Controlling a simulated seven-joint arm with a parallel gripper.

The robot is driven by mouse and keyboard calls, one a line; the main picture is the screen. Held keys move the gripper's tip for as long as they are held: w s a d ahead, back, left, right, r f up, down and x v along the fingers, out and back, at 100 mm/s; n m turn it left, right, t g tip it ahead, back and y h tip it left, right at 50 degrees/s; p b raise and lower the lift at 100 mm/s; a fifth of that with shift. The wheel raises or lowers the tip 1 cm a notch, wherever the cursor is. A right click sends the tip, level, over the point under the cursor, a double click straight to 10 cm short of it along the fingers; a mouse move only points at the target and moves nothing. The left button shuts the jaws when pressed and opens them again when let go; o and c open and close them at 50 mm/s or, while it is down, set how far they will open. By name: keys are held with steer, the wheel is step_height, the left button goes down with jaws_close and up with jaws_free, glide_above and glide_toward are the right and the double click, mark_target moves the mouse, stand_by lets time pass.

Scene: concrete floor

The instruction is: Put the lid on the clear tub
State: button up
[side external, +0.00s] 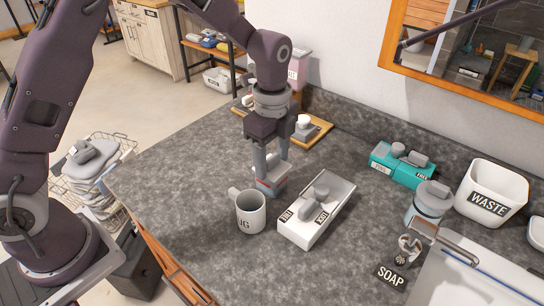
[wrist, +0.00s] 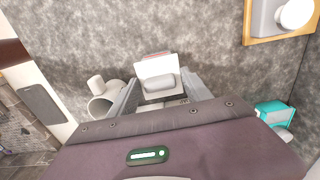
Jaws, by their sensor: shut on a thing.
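My gripper (side external: 271,173) points down over the grey counter, its fingers closed on a small whitish block with a red edge (side external: 272,186). In the wrist view, my gripper (wrist: 158,90) has this white block (wrist: 155,66) between its fingers, with a grey rounded part on the near side. I cannot tell whether it is the lid or whether it touches the counter. A white oblong box (side external: 336,208) with labels and grey rounded pieces on top stands just right of my gripper. I cannot make out a see-through tub for certain.
A grey mug (side external: 251,212) stands close in front of my gripper. A wooden board (side external: 318,132) with items lies behind. A teal box (side external: 402,166), a soap dispenser (side external: 428,203) and a white waste bin (side external: 490,192) stand right. The counter's left part is clear.

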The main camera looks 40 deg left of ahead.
mark_target(272, 158)
steer(key=o, duration=1.3)
step_height(272, 158, up, 12)
steer(key=shift+r, duration=0.25)
steer(key=s+a+r+n+t, duration=0.2)
steer(key=s+a+r+n, duration=0.2)
steer(key=s+r+n, duration=0.3)
steer(key=s+a+f+n+t, duration=0.1)
steer(key=s+n, duration=0.2)
steer(key=s, duration=0.3)
steer(key=s+a+n+t, duration=0.1)
steer(key=s+n, duration=0.3)
steer(key=s, duration=0.2)
steer(key=s+a+f+n+t, duration=0.1)
steer(key=s+a+n, duration=0.1)
steer(key=s+n, duration=0.2)
steer(key=shift+s+f+t, duration=0.15)
steer(key=shift+s, duration=0.45)
steer(key=shift+s+f+t, duration=0.15)
steer(key=shift+s, duration=0.4)
